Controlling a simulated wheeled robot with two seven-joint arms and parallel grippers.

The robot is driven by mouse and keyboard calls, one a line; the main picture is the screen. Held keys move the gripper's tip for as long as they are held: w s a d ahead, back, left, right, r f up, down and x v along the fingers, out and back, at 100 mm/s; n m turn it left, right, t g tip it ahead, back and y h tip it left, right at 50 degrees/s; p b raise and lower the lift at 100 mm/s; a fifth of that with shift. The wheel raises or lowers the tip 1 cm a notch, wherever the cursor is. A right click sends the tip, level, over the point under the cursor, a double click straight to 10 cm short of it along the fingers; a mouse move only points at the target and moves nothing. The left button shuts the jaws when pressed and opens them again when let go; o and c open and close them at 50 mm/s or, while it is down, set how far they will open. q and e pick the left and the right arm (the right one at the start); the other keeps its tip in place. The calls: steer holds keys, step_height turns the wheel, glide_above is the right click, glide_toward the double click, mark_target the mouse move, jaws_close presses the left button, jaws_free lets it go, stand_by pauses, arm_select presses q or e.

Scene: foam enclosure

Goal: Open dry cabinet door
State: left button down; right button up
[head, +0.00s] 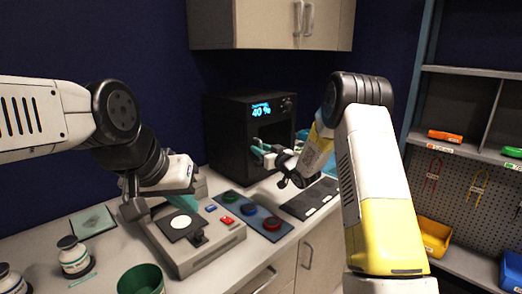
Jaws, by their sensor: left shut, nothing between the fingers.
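The dry cabinet (228,135) is a black box on the counter with a lit blue "40 %" display. Its front faces right, towards my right arm. My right gripper (261,150) has teal fingers and is at the cabinet's front, below the display. I cannot tell if it touches the door or a handle, or how far its fingers are apart. The door's edge and handle are not clear behind the gripper and arm. My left gripper (184,203) is shut and empty, low over a grey instrument (195,250) on the counter, left of the cabinet.
A blue panel with coloured round pieces (249,209) and a dark tray (308,199) lie before the cabinet. White jars (73,257) and a green cup (141,280) stand at front left. A wall cupboard (270,24) hangs above. A shelf with bins (432,238) is at right.

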steer(key=shift+w+a, duration=0.1)
steer(key=shift+w, duration=0.05)
jaws_close()
stand_by(1.4)
